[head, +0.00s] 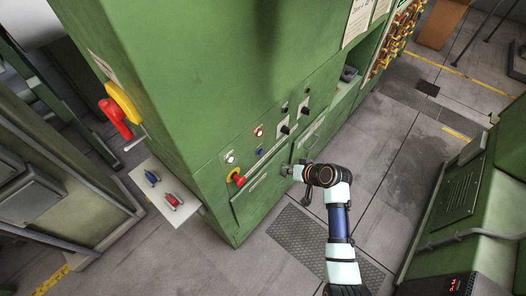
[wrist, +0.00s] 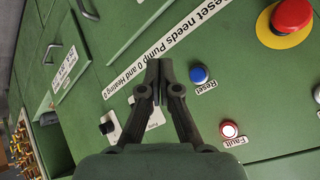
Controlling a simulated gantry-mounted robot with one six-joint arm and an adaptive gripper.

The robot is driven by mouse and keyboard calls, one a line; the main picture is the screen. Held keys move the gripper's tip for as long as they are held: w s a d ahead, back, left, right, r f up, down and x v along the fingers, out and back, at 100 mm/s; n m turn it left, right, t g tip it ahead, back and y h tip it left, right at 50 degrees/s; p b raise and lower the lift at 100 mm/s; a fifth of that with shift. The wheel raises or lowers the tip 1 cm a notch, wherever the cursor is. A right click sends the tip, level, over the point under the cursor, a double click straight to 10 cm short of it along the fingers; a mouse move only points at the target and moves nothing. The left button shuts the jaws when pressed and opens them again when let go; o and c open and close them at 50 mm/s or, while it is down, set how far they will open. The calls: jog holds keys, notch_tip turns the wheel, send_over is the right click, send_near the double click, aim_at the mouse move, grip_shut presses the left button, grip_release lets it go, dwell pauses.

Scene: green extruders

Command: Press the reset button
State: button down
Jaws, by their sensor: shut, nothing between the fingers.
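The reset button is a blue round button (wrist: 198,74) with a "Reset" label under it in the wrist view. It also shows as a small blue dot on the green cabinet front in the head view (head: 260,151). My gripper (wrist: 152,68) is shut and empty, its fingertips together beside the blue button, to its left in the wrist view. In the head view my gripper (head: 286,170) is close to the cabinet front, right of and below the button. I cannot tell whether the fingertips touch the panel.
A label strip (wrist: 165,45) reads "Reset needs Pump 0 and Heating 0". A fault light (wrist: 229,129), a red emergency stop (wrist: 292,14) on yellow and a black knob (wrist: 107,127) are nearby. My fingers partly hide another control. A green machine (head: 465,190) stands at right.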

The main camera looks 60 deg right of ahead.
aim_at(260, 152)
jog(key=w+d+b, duration=0.1)
jog(key=w+b, duration=0.3)
jog(key=w, duration=0.4)
jog(key=shift+w+d+b, duration=0.3)
jog(key=shift+w, duration=0.05)
jog(key=shift+w, duration=0.1)
dwell(1.3)
jog(key=shift+w, duration=0.3)
jog(key=shift+w+d+b, duration=0.15)
jog(key=shift+w+b, duration=0.2)
dwell(0.5)
dwell(0.4)
jog(key=shift+s+p, duration=0.65)
jog(key=shift+s, duration=0.1)
